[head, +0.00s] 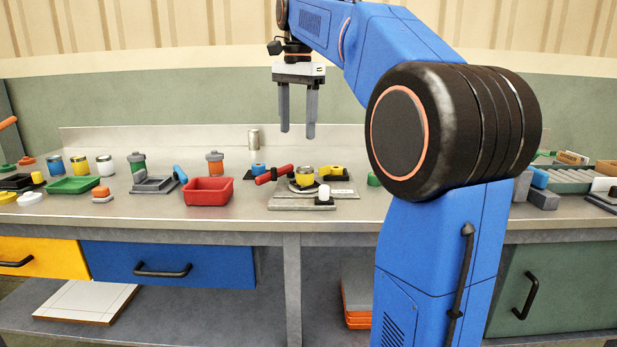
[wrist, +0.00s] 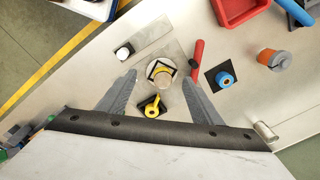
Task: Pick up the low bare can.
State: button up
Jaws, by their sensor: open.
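A plain silver can (head: 254,139) with no coloured band stands at the back of the bench, near the back panel. In the wrist view the silver can (wrist: 264,132) shows at lower right, outside the right finger. My gripper (head: 297,133) is open and empty, pointing down well above the bench, to the right of the silver can in the head view.
The fixture has a red handle (head: 273,174) and a yellow part (head: 330,171).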

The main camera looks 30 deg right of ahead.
aim_at(305, 168)
jog(key=w+d+r+m, duration=0.3)
jog(key=w+d, duration=0.1)
jog(key=d, duration=0.1)
jog(key=shift+g, duration=0.4)
jog(key=f, duration=1.7)
jog(key=shift+s+a+f, duration=0.15)
jog(key=shift+a+f, duration=0.05)
jog(key=shift+f, duration=0.1)
jog(key=shift+c, duration=0.6)
jog(key=c, duration=1.2)
jog(key=shift+o, duration=0.2)
